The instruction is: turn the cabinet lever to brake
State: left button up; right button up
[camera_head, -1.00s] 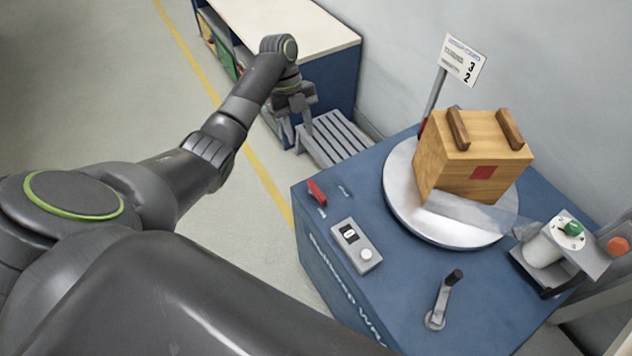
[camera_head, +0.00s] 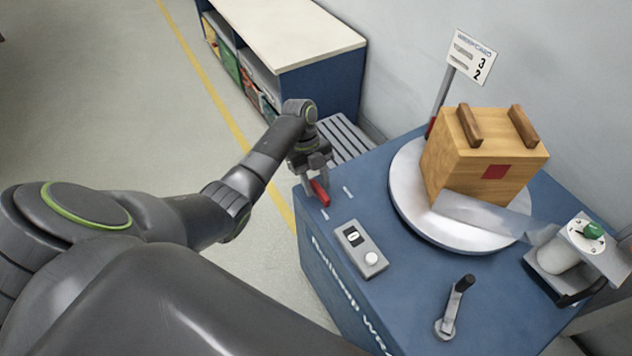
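The cabinet (camera_head: 400,285) is blue, with a small red lever (camera_head: 321,193) at the left corner of its top. Short white marks (camera_head: 347,192) lie beside the lever; I cannot read them. My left gripper (camera_head: 313,186) points down at the lever, its fingers right at the red handle and partly covering it. I cannot tell whether the fingers are around the lever or touching it, nor how far apart they are. My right gripper is not in view.
A round turntable (camera_head: 408,212) carries a wooden crate (camera_head: 480,165). A sign (camera_head: 470,57) stands behind it. A grey control box (camera_head: 361,249), a crank (camera_head: 454,308) and a dial unit (camera_head: 582,235) are on the cabinet. A shelf unit (camera_head: 300,38) stands beyond.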

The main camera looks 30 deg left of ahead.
pick_arm(q)
jog(key=shift+f, duration=0.1)
grip_shut()
dwell(0.3)
